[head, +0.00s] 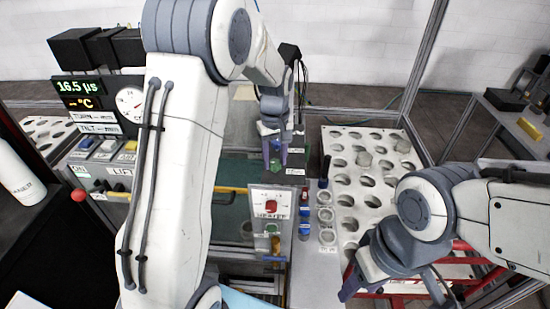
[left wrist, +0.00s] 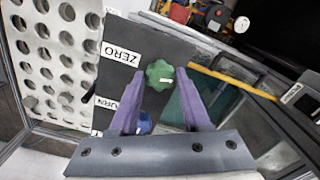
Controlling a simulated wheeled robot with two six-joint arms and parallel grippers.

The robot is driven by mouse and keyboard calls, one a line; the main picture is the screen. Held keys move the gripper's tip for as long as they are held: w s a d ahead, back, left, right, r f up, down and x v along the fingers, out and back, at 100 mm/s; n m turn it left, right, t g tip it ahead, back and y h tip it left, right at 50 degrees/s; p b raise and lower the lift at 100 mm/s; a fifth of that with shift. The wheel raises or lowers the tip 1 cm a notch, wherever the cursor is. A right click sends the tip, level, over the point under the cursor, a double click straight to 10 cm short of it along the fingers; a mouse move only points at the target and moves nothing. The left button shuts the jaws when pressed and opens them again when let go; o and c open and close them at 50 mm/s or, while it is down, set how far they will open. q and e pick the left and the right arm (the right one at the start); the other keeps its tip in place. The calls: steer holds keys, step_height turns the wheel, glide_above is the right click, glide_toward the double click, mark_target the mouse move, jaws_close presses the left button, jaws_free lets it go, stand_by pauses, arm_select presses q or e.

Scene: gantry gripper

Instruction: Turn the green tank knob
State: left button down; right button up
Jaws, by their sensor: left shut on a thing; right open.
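The green tank knob (left wrist: 159,75) is a lobed green knob on a dark panel (left wrist: 122,78), beside a label reading ZERO. A small part of this green knob (head: 275,165) shows low between the fingers in the head view. My left gripper (left wrist: 165,79) has its two purple fingers on either side of the knob and is shut on it. In the head view my left gripper (head: 277,152) reaches down from above. A blue knob (left wrist: 143,123) lies closer to the palm, partly hidden. My right gripper (head: 392,287) is open and empty at lower right.
A white rack with round holes (head: 345,190) stands right of the panel. A red knob (head: 271,206) sits on a white plate in front. A yellow bar (left wrist: 232,82) runs past the dark panel. A control console with gauge (head: 130,103) stands left.

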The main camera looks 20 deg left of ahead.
mark_target(275, 162)
arm_select(q)
steer(key=shift+w+r, duration=0.1)
steer(key=shift+c, duration=1.9)
jaws_free()
steer(key=shift+r, duration=0.45)
step_height(275, 162, up, 10)
steer(key=b, duration=0.2)
steer(key=shift+f, duration=0.25)
